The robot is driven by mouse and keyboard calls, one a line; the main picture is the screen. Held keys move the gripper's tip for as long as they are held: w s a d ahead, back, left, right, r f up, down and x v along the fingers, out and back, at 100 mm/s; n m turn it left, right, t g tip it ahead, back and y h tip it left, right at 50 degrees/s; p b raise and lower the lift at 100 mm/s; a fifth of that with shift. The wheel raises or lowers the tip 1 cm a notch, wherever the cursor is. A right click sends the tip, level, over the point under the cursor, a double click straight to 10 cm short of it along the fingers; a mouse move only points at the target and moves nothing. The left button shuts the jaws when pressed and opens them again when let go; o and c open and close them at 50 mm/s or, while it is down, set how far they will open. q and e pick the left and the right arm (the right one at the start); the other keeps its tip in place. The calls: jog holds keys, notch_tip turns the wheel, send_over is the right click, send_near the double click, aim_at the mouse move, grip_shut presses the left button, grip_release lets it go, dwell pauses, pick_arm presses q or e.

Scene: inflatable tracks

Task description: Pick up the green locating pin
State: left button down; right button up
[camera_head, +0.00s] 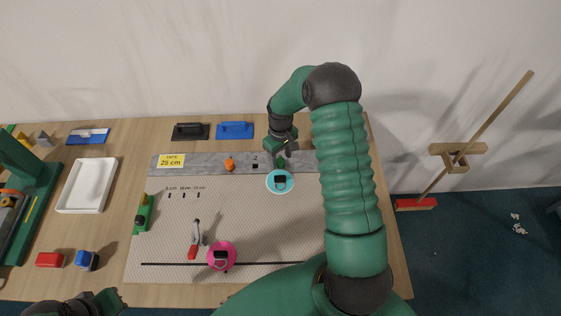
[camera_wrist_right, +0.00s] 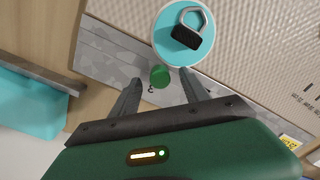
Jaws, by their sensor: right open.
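The green locating pin (camera_head: 280,162) stands on the grey strip at the back of the mat, partly covered by my right gripper (camera_head: 283,150) in the head view. In the right wrist view the pin's round green top (camera_wrist_right: 159,76) shows between the tips of my open right gripper (camera_wrist_right: 159,79). Neither finger clearly touches it; their height against it is hard to judge. My left gripper (camera_head: 112,300) is at the bottom left edge, far from the pin, and its jaws are mostly out of frame.
A cyan disc (camera_head: 271,182) with a black padlock-shaped piece lies right beside the pin. An orange piece (camera_head: 229,165) is on the same strip. Blue (camera_head: 235,130) and black (camera_head: 190,131) trowels lie behind. A pink disc (camera_head: 222,263) and red-handled clamp (camera_head: 193,252) are nearer.

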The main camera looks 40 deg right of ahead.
jog(key=shift+f, duration=0.4)
jog(key=shift+r, duration=0.1)
grip_shut()
jog(key=shift+r, duration=0.1)
